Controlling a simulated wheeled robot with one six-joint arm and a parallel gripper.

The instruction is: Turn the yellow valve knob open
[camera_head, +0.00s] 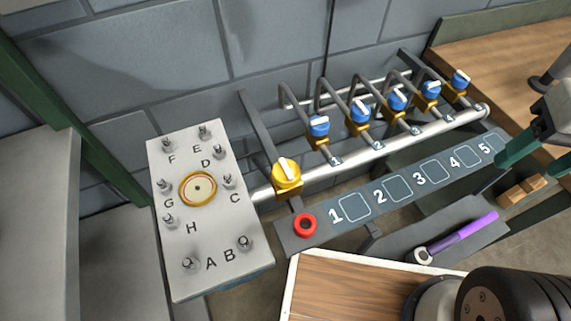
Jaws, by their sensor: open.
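The yellow valve knob (287,172) sits on a brass valve body at the left end of the grey pipe manifold. A white bar marks its top, running roughly up and down in the picture. My gripper (533,158) is at the right edge of the head view, its two dark green fingers apart, with nothing visible between them. It is far to the right of the yellow knob and does not touch it.
Several blue knobs (360,111) stand along the pipes right of the yellow one. A lettered plate (200,262) stands left. A purple-handled tool (465,237) lies on a grey tray.

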